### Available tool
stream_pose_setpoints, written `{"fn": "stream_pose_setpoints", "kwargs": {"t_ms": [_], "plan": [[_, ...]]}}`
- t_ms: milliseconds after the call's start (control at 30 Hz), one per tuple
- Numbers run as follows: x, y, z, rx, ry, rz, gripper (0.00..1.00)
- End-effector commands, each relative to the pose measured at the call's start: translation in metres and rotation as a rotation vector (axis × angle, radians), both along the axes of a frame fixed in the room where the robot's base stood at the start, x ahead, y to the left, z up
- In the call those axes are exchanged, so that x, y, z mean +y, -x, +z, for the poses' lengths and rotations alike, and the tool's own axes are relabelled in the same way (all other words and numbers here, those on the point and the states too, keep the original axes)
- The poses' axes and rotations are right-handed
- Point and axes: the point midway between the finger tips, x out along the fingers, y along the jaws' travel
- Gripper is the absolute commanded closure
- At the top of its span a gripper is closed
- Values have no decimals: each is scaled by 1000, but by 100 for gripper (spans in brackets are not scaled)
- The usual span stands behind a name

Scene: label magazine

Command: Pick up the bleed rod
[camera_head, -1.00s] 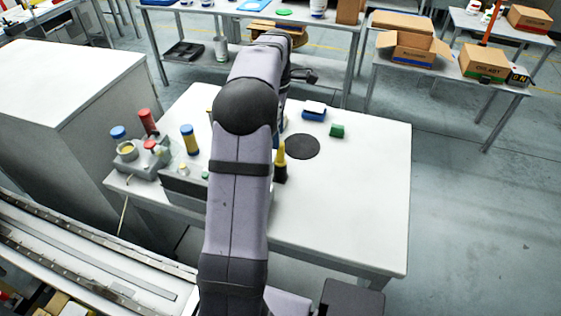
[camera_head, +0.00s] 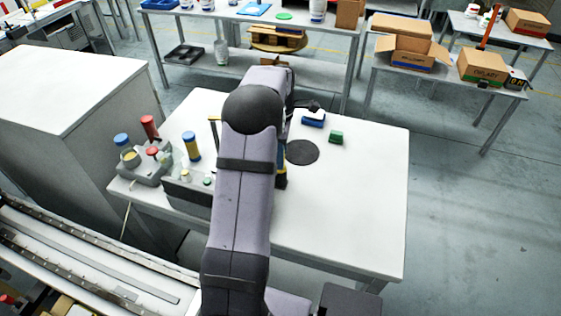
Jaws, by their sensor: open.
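I cannot tell for sure which thing is the bleed rod. A thin upright dark-yellow piece (camera_head: 213,130) shows just left of my arm, its lower part partly covered. A yellow cylinder with blue ends (camera_head: 191,146) stands on the white table (camera_head: 350,215), left of my arm. A yellow and dark piece (camera_head: 282,170) shows at the right edge of my arm, mostly hidden by it. My gripper is hidden behind my own arm, which reaches over the table's middle.
A grey holder (camera_head: 152,172) with blue-capped and red-capped pieces stands at the table's left. The table's right front is clear.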

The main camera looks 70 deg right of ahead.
Motion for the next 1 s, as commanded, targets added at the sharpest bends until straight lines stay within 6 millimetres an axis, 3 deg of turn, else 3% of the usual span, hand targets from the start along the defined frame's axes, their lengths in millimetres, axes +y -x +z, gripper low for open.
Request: {"fn": "stream_pose_setpoints", "kwargs": {"t_ms": [200,433,600,1000], "plan": [[0,0,-16,0,-1,0,58],[0,0,-18,0,0,0,58],[0,0,-17,0,0,0,99],[-1,0,-13,-1,4,0,100]]}}
